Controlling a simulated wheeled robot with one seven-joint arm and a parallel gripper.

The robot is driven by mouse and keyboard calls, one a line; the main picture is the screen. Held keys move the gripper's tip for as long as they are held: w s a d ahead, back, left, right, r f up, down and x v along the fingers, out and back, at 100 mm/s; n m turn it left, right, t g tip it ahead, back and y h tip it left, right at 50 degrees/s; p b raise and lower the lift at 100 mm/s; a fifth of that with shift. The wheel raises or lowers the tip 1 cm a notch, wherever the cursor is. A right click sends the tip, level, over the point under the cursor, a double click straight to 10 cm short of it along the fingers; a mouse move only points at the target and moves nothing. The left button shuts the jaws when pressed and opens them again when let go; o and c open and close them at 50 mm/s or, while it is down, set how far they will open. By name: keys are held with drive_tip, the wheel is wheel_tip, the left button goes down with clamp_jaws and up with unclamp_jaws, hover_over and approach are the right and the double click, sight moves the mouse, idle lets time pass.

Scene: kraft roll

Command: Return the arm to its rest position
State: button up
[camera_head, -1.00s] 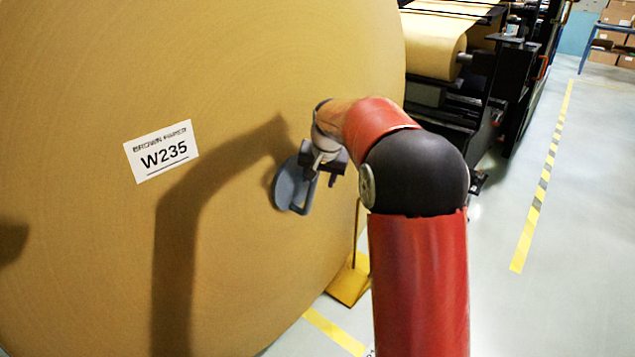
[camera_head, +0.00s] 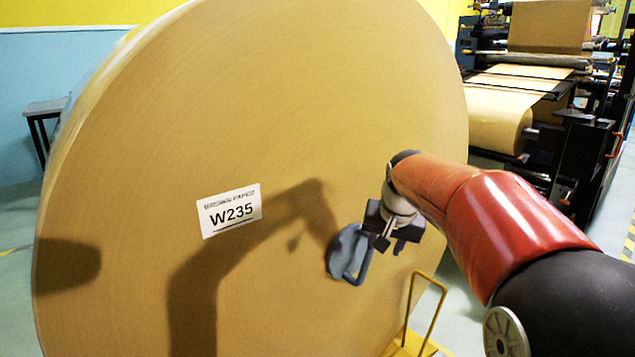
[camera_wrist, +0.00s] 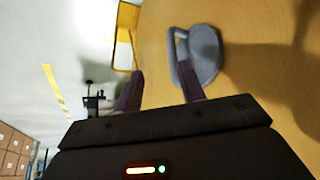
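My gripper (camera_head: 396,238) is in front of the large brown kraft roll (camera_head: 300,130), near the right part of its flat face. In the wrist view my gripper (camera_wrist: 160,80) has its two fingers apart, with only the roll's face showing between them. A blue-grey disc with a loop handle (camera_head: 341,256) sits against the roll's face, just left of the fingers in the head view. It also shows in the wrist view (camera_wrist: 206,55), where the right fingertip overlaps the handle's lower end. I cannot tell whether they touch. My arm reaches in bent from the lower right.
A white label reading W235 (camera_head: 230,211) is on the roll. A yellow piece with an upright loop (camera_head: 431,284) stands by the roll's lower right. A dark machine with paper rolls (camera_head: 560,110) stands behind at right. A small table (camera_head: 45,108) is at far left.

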drive_tip(key=s+a+f+n, duration=0.1)
drive_tip(key=s+f, duration=0.1)
drive_tip(key=s, duration=1.2)
drive_tip(key=s+a+f+n, duration=0.1)
drive_tip(key=s+f+n, duration=0.1)
drive_tip(key=s, duration=1.3)
drive_tip(key=shift+f+n+t, duration=0.3)
drive_tip(key=shift+f, duration=0.4)
drive_tip(key=shift+a, duration=0.2)
